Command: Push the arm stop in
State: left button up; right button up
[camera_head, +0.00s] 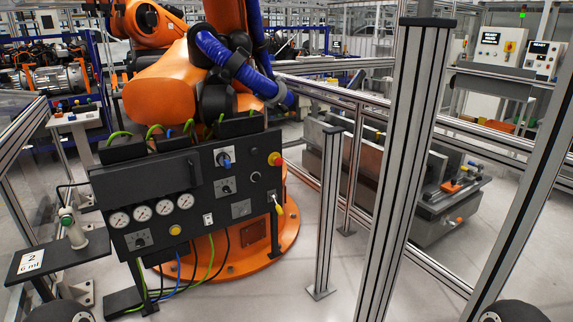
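A red mushroom button (275,159), which looks like the arm stop, sits at the upper right corner of the black control panel (200,206). It is small in the picture, and I cannot tell whether it is out or pushed in. The panel stands in front of the large orange robot arm (165,92). Neither of my grippers shows. Only dark rounded parts, which may be mine, show at the bottom left and bottom right edges, well away from the button.
The panel also carries several gauges (142,213), a blue knob (226,161), a yellow button (175,230) and a yellow-handled lever (278,206). A shelf (75,254) with a small bottle is at left. Metal posts (408,150) stand right of the panel.

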aim_at(278, 161)
jog(key=z, duration=0.05)
jog(key=i, duration=0.9)
jog(key=u, duration=0.1)
